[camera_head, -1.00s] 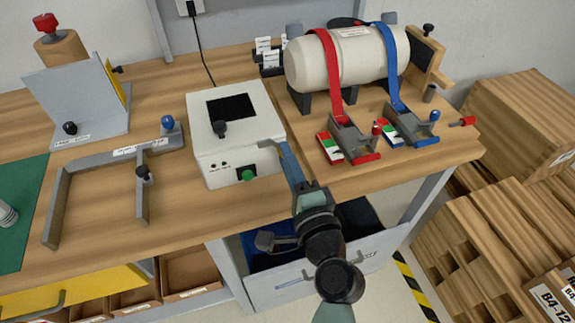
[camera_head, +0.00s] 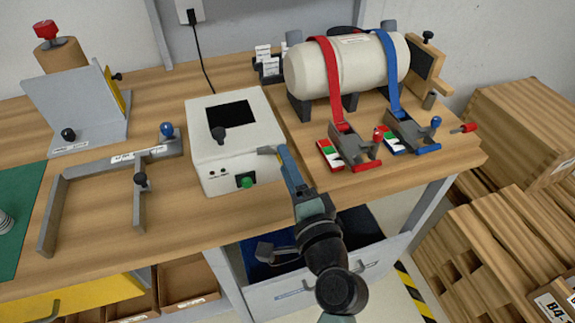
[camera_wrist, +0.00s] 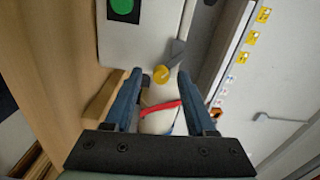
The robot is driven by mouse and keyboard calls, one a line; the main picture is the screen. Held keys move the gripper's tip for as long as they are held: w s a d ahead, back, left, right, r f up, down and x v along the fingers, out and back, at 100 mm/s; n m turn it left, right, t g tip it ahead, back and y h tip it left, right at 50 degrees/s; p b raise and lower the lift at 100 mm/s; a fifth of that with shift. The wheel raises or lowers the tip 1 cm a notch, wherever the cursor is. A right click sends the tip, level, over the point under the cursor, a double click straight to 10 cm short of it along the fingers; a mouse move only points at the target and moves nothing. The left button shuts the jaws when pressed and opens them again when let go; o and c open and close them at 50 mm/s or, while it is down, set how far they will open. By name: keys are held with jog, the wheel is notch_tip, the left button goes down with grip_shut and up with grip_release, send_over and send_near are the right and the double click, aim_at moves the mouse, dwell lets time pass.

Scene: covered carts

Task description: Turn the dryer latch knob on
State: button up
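The dryer is a white box (camera_head: 237,155) with a black window and a green button (camera_head: 244,181) on its front. My gripper (camera_head: 282,150) is at the box's front right corner. No contact is visible. In the head view the gripper and its angle hide most of the knob.
A white tank (camera_head: 345,65) with red and blue straps stands to the right, with red and blue buckles (camera_head: 352,150) close to my gripper. A grey bracket (camera_head: 138,195) lies left of the dryer. An open drawer (camera_head: 318,285) is below the table edge.

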jog(key=b+v, duration=0.2)
jog(key=v, duration=1.1)
jog(key=shift+r, duration=0.1)
